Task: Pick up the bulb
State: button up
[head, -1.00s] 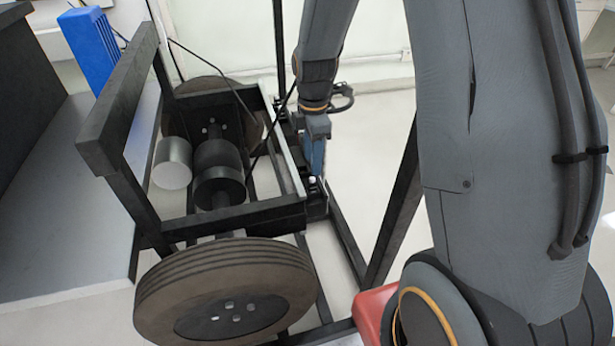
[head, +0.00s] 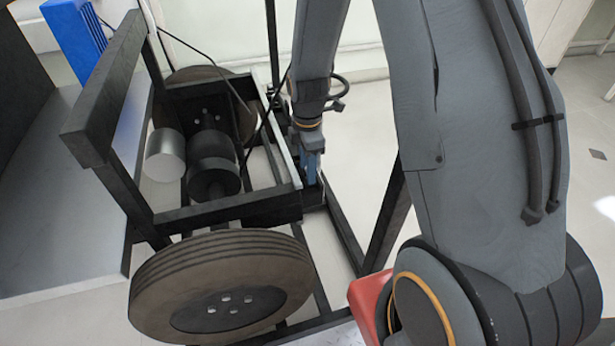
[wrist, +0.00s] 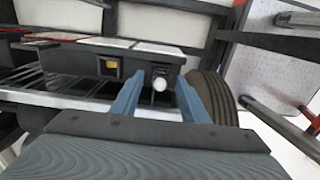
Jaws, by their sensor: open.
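The bulb (wrist: 160,84) is a small white round thing in the wrist view. It sits at the front of a dark socket on the side of the black chassis frame, near the wheel. My gripper (wrist: 160,85) has its two blue fingers apart, one on each side of the bulb in the picture. Whether the fingers reach around it or stop short of it, I cannot tell. In the head view my gripper (head: 311,180) points down beside the frame's right side, and the bulb is hidden there.
The chassis rig has a large front wheel (head: 222,285), a black bar frame (head: 245,212) and a silver cylinder (head: 164,155). In the wrist view a yellow part (wrist: 110,64) sits in a socket left of the bulb. A red part (head: 368,305) is low beside my arm.

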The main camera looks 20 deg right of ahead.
grip_shut()
